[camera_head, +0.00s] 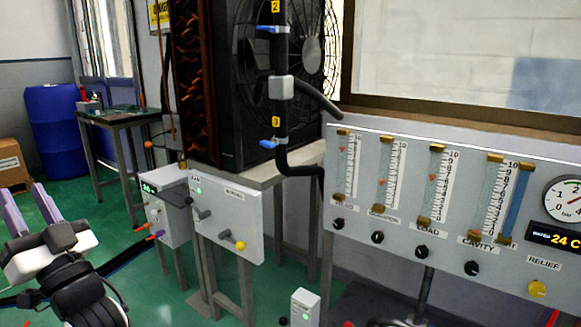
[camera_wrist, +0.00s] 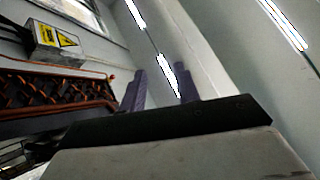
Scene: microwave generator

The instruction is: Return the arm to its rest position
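My gripper (camera_head: 28,210) is at the lower left of the head view. Its two purple fingers point up and stand apart, with nothing between them. In the wrist view my gripper (camera_wrist: 160,85) also shows its fingers spread and empty, with the ceiling and its bright lights behind. My black and white wrist is below the fingers in the head view. The gripper touches nothing that I can see.
A flowmeter panel (camera_head: 362,212) with knobs fills the right. A grey control box (camera_head: 228,218) stands at centre, below a large fan radiator (camera_head: 285,60). A small table (camera_head: 120,114), a blue drum (camera_head: 55,130) and a cardboard box (camera_head: 12,163) are behind my gripper. Green floor lies between.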

